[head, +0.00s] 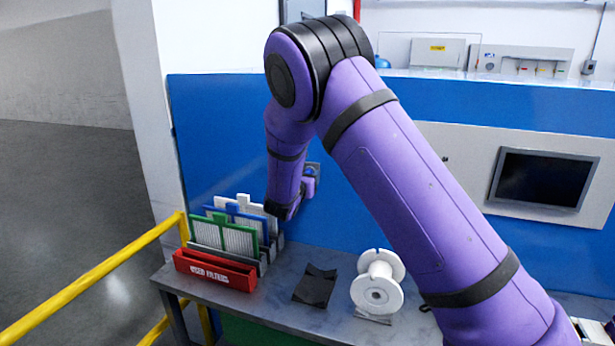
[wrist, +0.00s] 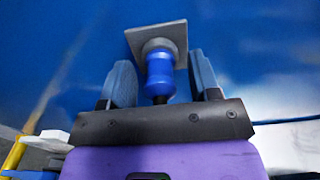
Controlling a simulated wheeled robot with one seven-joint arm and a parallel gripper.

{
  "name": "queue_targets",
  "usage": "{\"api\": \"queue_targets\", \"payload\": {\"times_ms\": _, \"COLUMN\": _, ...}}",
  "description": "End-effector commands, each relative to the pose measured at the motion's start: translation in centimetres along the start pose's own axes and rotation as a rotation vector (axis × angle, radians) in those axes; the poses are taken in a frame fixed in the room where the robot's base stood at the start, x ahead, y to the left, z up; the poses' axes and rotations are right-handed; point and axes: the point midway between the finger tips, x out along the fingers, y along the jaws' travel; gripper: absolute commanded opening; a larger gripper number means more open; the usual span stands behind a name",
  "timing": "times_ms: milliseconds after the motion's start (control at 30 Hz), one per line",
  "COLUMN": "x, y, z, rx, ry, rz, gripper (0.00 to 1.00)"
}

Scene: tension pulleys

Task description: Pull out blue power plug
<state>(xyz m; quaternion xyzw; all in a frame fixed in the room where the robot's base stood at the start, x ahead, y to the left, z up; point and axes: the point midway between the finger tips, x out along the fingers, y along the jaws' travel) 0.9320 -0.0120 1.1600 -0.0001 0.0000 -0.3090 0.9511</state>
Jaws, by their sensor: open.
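The blue power plug (wrist: 160,75) sits in a grey square socket plate (wrist: 152,37) on the blue wall, seen in the wrist view. My gripper (wrist: 163,77) is open, with one finger on each side of the plug and visible gaps between. In the head view my gripper (head: 290,210) is near the blue wall, just above and right of the filters. The socket plate (head: 314,168) shows only partly there, and the plug is hidden or too small to tell.
Upright filters with green (head: 223,236) and blue frames stand behind a red tray (head: 214,270) marked "used filters", below my gripper. A white spool (head: 377,289) and a black sheet (head: 315,287) are on the grey table. A yellow railing (head: 95,275) runs at left.

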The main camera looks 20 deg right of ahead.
Motion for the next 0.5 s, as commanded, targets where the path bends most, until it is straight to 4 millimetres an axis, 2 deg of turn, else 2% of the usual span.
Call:
{"api": "queue_targets", "payload": {"times_ms": 133, "x": 0.00, "y": -0.01, "z": 0.00, "rx": 0.000, "ry": 0.000, "rz": 0.000, "gripper": 0.56}}
{"api": "queue_targets", "payload": {"times_ms": 167, "x": 0.00, "y": -0.01, "z": 0.00, "rx": 0.000, "ry": 0.000, "rz": 0.000, "gripper": 0.52}}
{"api": "queue_targets", "payload": {"times_ms": 300, "x": 0.00, "y": 0.00, "z": 0.00, "rx": 0.000, "ry": 0.000, "rz": 0.000, "gripper": 0.20}}
{"api": "queue_targets", "payload": {"times_ms": 400, "x": 0.00, "y": 0.00, "z": 0.00, "rx": 0.000, "ry": 0.000, "rz": 0.000, "gripper": 0.00}}
{"api": "queue_targets", "payload": {"times_ms": 500, "x": -0.02, "y": 0.00, "z": 0.01, "rx": 0.000, "ry": 0.000, "rz": 0.000, "gripper": 0.00}}
